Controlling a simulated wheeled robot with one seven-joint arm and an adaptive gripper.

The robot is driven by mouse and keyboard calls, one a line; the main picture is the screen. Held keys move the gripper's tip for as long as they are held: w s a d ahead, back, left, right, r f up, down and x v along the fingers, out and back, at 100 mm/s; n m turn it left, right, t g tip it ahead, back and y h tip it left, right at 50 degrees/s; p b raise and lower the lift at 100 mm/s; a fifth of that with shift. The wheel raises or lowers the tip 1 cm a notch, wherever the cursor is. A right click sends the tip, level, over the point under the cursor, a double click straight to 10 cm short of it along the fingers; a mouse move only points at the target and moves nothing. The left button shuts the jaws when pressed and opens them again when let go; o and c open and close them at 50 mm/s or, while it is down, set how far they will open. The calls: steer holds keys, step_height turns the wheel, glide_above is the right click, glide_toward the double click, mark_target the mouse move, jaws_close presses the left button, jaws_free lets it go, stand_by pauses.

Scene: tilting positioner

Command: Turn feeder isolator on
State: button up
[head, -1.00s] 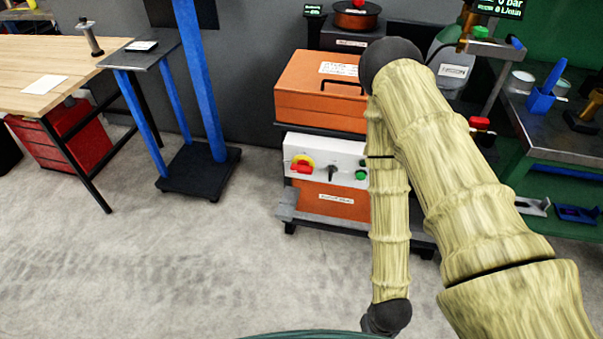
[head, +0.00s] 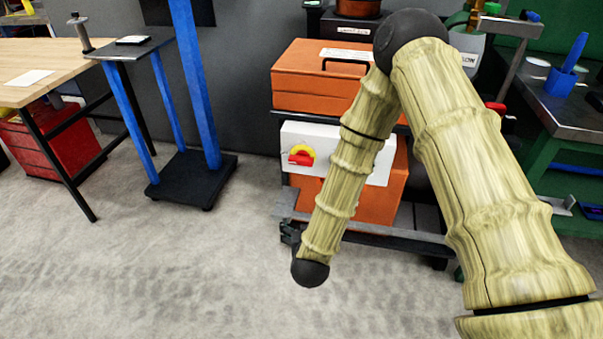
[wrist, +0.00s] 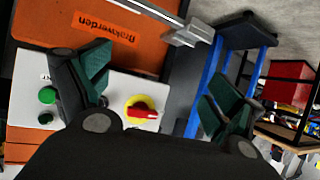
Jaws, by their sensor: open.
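The feeder isolator is a red handle on a yellow disc (head: 301,155) on the white panel (head: 335,138) of the orange cabinet. It also shows in the wrist view (wrist: 141,110), where the red handle lies roughly level and points right. My gripper (head: 291,233) is small and partly hidden at the lower left of the cabinet in the head view. In the wrist view its two dark green-padded fingers (wrist: 160,88) are wide apart and empty. The isolator shows between them, nearer the left finger. I see no contact with it.
Green buttons (wrist: 47,95) sit beside the isolator on the panel. A metal rail (wrist: 180,28) runs near the cabinet edge. An orange case (head: 315,75) sits above the panel. A blue-legged stand (head: 190,175) is to the left. Open floor lies in front.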

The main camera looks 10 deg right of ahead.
steer(key=w+a+r+m+t+h+b, duration=0.2)
steer(key=w+r+t+b, duration=0.1)
steer(key=w+r+b, duration=0.3)
steer(key=m+t+h+b, duration=0.1)
steer(key=h+b, duration=0.1)
steer(key=h, duration=0.1)
glide_toward(300, 161)
steer(key=b+x, duration=0.1)
steer(key=x, duration=1)
steer(key=shift+w+b, duration=0.1)
steer(key=shift+b, duration=0.3)
steer(key=c, duration=1)
